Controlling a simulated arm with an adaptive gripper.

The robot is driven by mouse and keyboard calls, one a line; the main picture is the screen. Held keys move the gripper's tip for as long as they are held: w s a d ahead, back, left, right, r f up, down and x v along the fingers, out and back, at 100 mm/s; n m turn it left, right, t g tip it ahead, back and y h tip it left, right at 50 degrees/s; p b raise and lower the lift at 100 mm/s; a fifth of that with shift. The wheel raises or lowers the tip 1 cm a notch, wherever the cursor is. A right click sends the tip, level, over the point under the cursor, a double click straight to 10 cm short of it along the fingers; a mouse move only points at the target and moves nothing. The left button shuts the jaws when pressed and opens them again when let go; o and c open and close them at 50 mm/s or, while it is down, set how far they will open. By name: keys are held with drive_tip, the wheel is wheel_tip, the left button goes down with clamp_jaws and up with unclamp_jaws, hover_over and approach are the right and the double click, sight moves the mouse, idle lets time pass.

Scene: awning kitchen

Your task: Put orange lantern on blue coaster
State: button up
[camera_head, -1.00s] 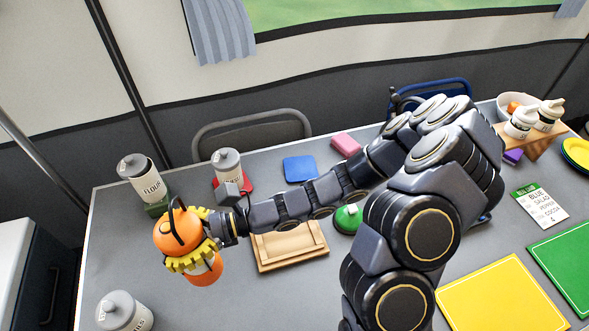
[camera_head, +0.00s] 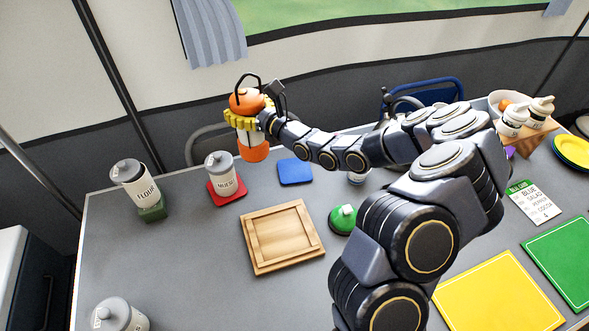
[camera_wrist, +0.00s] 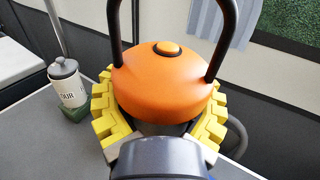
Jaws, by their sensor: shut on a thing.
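The orange lantern (camera_head: 255,151) with a black handle is upright in my gripper (camera_head: 246,121), whose yellow jaws are shut around its middle. In the head view it is at the table's far side, up and left of the blue coaster (camera_head: 295,172), and looks raised. The blue coaster lies flat on the table with nothing on it. In the wrist view the lantern's orange top (camera_wrist: 165,85) fills the middle, with yellow jaws (camera_wrist: 160,128) on both sides. The blue coaster is not visible there.
A grey-lidded canister (camera_head: 222,172) stands on a red coaster (camera_head: 229,198), left of the blue one. A wooden tray (camera_head: 280,237) and a green-topped object (camera_head: 344,219) lie nearer. A chair (camera_head: 205,143) stands behind the table.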

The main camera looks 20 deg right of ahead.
drive_tip(key=w+d+m+t+h, duration=0.2)
drive_tip(key=w+d+m+h, duration=0.2)
drive_tip(key=d+h, duration=0.55)
wheel_tip(320, 180, down, 14)
drive_tip(key=d+y, duration=0.2)
drive_tip(key=shift+d+f+t+y, duration=0.15)
drive_tip(key=shift+d+t+y, duration=0.05)
drive_tip(key=shift+t+y, duration=0.15)
drive_tip(key=shift+w+f+m, duration=0.1)
drive_tip(key=shift+f+m, duration=0.05)
drive_tip(key=shift+m, duration=0.15)
drive_tip(key=o, duration=1.3)
drive_tip(key=shift+c, duration=0.2)
drive_tip(key=shift+f, duration=0.1)
